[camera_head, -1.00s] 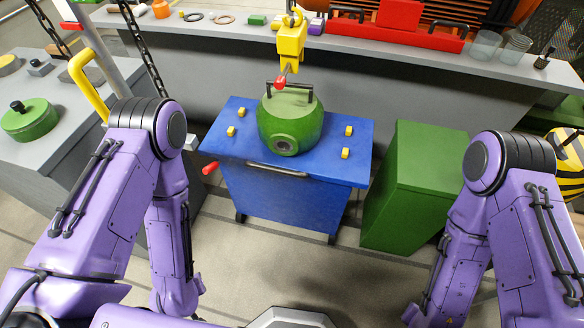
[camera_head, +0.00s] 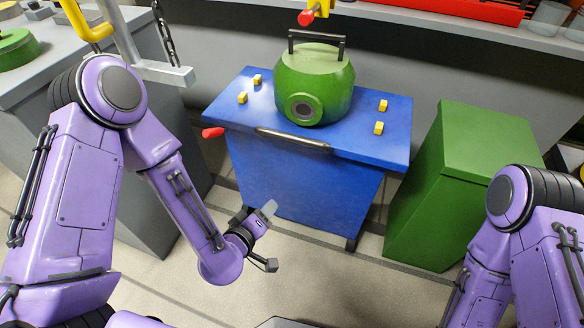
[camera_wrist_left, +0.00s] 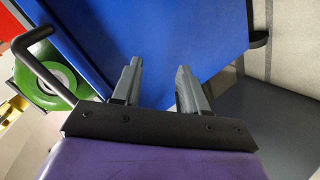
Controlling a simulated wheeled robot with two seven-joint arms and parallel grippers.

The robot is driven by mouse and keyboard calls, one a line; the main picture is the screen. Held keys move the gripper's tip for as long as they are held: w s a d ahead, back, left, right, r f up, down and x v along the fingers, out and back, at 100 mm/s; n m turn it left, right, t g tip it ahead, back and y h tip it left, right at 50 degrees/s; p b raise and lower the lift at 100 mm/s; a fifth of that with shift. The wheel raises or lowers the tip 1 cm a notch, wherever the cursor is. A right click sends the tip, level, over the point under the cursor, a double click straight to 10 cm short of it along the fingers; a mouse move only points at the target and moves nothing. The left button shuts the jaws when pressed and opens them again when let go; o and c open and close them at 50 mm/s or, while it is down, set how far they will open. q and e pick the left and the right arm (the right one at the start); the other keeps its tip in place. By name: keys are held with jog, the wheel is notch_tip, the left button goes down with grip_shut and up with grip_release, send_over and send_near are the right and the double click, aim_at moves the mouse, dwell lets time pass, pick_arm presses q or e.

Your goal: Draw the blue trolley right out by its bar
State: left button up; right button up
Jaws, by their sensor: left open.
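The blue trolley (camera_head: 310,185) stands against the grey bench, its dark bar (camera_head: 293,140) across the top of its front. A green round vessel (camera_head: 318,88) with a black handle sits on its top. My left gripper (camera_head: 270,238) is open and empty, low in front of the trolley and below the bar, apart from it. In the left wrist view its two fingers (camera_wrist_left: 160,78) are spread, with the blue trolley (camera_wrist_left: 185,35) beyond them. A dark bent rod shows there at upper left; I cannot tell which part it is. My right gripper is out of view.
A green cabinet (camera_head: 480,165) stands close to the trolley's right. A grey counter (camera_head: 60,70) is at the left. A red-knobbed lever (camera_head: 213,132) sticks out at the trolley's left. A red-tipped yellow hook (camera_head: 312,12) hangs above. Floor in front is clear.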

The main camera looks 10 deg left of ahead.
pick_arm(q)
jog(key=w+d+r+n+t+h+b, duration=0.1)
jog(key=w+d+r+n+t+b, duration=0.1)
jog(key=w+d+t+b, duration=0.1)
jog(key=n+t+p, duration=0.1)
jog(key=n+t, duration=0.4)
send_near(290, 135)
jog(key=shift+n+y, duration=0.3)
jog(key=x, duration=0.3)
jog(key=p+x, duration=0.1)
jog(key=x, duration=0.2)
jog(key=f+x, duration=0.1)
jog(key=x, duration=0.3)
jog(key=shift+d+p, duration=0.15)
jog(key=shift+p, duration=0.2)
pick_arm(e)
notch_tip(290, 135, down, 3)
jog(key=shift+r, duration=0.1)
pick_arm(q)
jog(key=shift+c, duration=0.2)
